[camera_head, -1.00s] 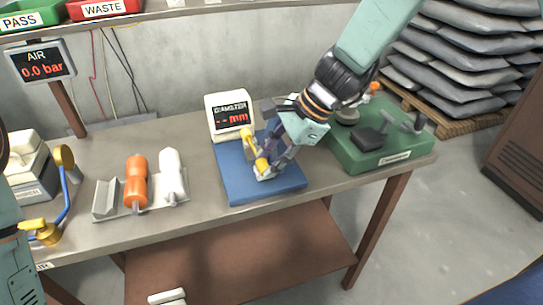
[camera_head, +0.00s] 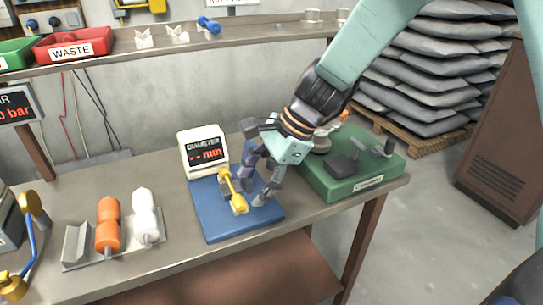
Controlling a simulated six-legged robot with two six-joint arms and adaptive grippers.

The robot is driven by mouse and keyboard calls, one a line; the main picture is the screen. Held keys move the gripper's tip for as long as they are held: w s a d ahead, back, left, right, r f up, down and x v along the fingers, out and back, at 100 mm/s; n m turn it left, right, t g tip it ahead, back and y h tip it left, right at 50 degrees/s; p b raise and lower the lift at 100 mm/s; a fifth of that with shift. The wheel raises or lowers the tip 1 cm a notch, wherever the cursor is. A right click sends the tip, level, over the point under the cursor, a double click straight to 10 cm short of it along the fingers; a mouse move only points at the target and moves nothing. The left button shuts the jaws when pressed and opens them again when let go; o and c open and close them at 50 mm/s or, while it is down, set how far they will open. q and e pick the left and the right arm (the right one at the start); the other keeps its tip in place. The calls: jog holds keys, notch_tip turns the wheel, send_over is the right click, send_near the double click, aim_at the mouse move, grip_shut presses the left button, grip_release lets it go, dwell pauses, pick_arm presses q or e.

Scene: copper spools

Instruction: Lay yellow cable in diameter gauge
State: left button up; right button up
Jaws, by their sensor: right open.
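The yellow cable (camera_head: 231,188) lies on the diameter gauge, across its small holders on the blue base (camera_head: 220,226). My left gripper is out of view.
A rack (camera_head: 74,253) at left holds an orange spool (camera_head: 108,226) and a white spool (camera_head: 146,217). A green device (camera_head: 352,178) stands close right of the gauge. A red WASTE bin (camera_head: 73,45) sits on the shelf above.

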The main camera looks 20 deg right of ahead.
jog(key=v, duration=0.8)
jog(key=shift+d+r, duration=0.15)
jog(key=shift+r, duration=0.1)
jog(key=shift+s+f, duration=0.1)
